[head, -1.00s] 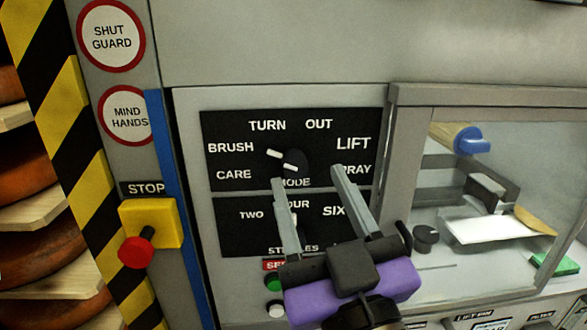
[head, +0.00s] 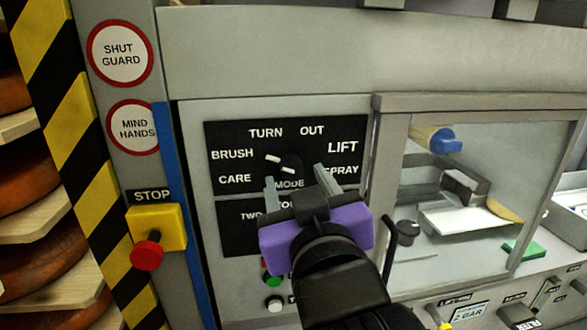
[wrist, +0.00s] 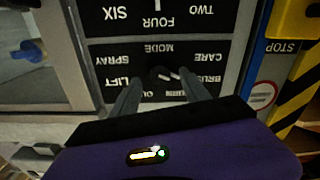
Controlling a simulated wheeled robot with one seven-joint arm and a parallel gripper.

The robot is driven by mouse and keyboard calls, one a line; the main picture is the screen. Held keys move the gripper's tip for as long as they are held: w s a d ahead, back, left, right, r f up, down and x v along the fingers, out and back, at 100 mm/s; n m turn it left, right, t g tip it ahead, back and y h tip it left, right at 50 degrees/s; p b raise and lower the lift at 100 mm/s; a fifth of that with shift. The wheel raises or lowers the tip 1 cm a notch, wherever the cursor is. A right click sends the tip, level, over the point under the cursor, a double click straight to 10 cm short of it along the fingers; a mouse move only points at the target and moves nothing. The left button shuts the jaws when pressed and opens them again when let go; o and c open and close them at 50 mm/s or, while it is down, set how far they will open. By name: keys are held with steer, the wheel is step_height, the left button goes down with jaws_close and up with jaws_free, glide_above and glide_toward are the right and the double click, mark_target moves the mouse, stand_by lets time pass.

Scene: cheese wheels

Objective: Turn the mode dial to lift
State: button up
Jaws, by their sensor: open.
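The mode dial (head: 291,160) is a small black knob with white marks on a black panel (head: 222,132). In the head view its marks slant to the upper left, toward the BRUSH and TURN side. The LIFT label (head: 343,147) is to the dial's upper right. My gripper (head: 295,176) is open and empty, its fingertips apart to the lower left and right of the dial. In the wrist view the dial (wrist: 163,73) shows upside down between the fingers of my gripper (wrist: 160,90). I cannot tell whether they touch the panel.
A second panel with TWO, FOUR and SIX labels (wrist: 155,20) sits below, partly hidden by my gripper. A red STOP button (head: 146,256) on a yellow box is at left. A framed clear window (head: 480,150) is at right.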

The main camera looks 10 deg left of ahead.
mark_target(293, 172)
steer(key=shift+x, duration=1.8)
jaws_close()
